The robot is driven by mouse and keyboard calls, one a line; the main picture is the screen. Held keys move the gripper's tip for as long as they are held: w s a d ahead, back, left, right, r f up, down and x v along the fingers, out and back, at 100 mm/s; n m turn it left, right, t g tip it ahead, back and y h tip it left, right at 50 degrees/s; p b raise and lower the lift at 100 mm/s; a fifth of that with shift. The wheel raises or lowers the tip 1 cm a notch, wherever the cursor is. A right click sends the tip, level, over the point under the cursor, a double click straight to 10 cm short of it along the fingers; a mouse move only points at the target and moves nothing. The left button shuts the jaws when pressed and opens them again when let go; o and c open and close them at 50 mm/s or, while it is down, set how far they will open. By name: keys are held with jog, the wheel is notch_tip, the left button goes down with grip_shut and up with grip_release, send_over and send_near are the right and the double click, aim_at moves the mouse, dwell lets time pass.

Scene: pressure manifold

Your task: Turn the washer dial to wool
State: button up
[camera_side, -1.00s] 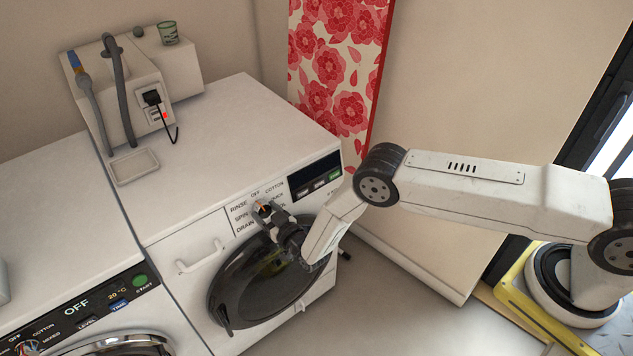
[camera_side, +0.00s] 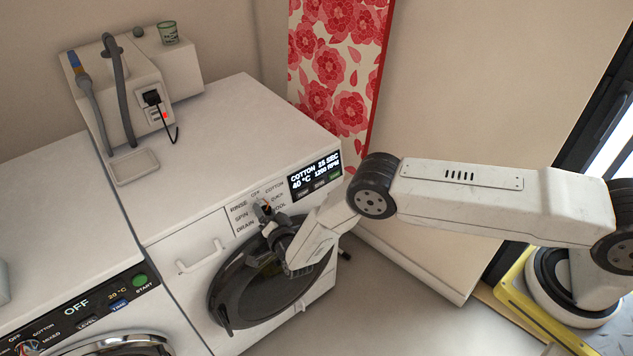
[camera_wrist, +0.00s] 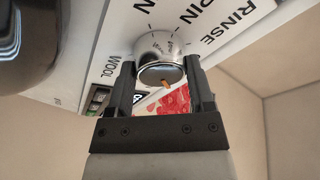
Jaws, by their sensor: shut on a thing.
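The washer dial (camera_wrist: 161,72) is a round silver knob with an orange mark, on the white front panel of the right washer (camera_side: 215,235). My gripper (camera_wrist: 161,88) is shut on the dial, one finger on each side of it in the wrist view. In the side view my gripper (camera_side: 272,222) partly covers the dial. The display (camera_side: 315,176) is lit and reads COTTON 25 SEC, 40 °C, 1200 RPM.
A shallow tray (camera_side: 134,167) and a box with hoses (camera_side: 125,95) sit at the back.

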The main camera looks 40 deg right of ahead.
jog(key=m+g+h, duration=0.1)
jog(key=m, duration=0.5)
jog(key=shift+a+r, duration=0.1)
jog(key=m, duration=0.2)
jog(key=m+g, duration=0.1)
jog(key=m, duration=0.1)
jog(key=shift+m+g, duration=0.3)
jog(key=shift+m, duration=0.1)
jog(key=m+g, duration=0.1)
jog(key=m, duration=0.3)
jog(key=shift+r, duration=0.1)
jog(key=m+g+y, duration=0.1)
jog(key=m, duration=0.3)
jog(key=shift+m+y, duration=0.3)
jog(key=o, duration=1.2)
jog(key=shift+o, duration=0.2)
jog(key=shift+s+r, duration=0.1)
jog(key=shift+s, duration=0.05)
jog(key=v, duration=0.7)
jog(key=shift+s, duration=0.2)
jog(key=shift+r, duration=0.2)
